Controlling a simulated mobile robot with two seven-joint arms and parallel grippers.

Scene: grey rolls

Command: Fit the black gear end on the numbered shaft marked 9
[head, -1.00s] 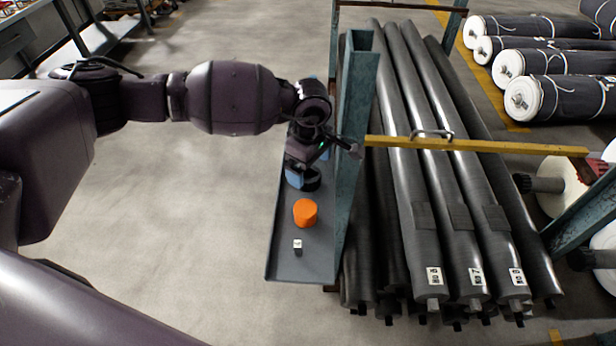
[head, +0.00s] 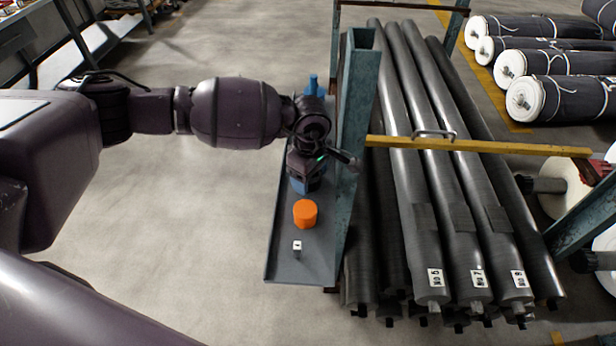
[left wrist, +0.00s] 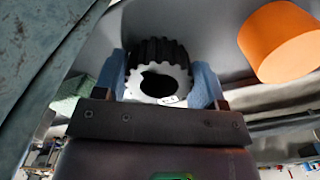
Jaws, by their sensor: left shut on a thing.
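The black gear end (left wrist: 158,50) shows in the left wrist view, with black teeth around a pale face and a dark bore. My left gripper (left wrist: 162,88) is shut on it, one blue finger at each side. In the head view my left gripper (head: 305,184) is low over the grey tray, and its wrist hides the gear. Several long dark shafts lie on the rack at right. The right-hand labelled shaft (head: 495,240) has a tag that looks like 9, though small; its neighbours look like 7 and 5. My right gripper is out of view.
An orange piece (head: 305,213) and a small white-topped block (head: 297,247) stand on the grey tray (head: 285,265). A blue item (head: 313,88) is at the tray's far end.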

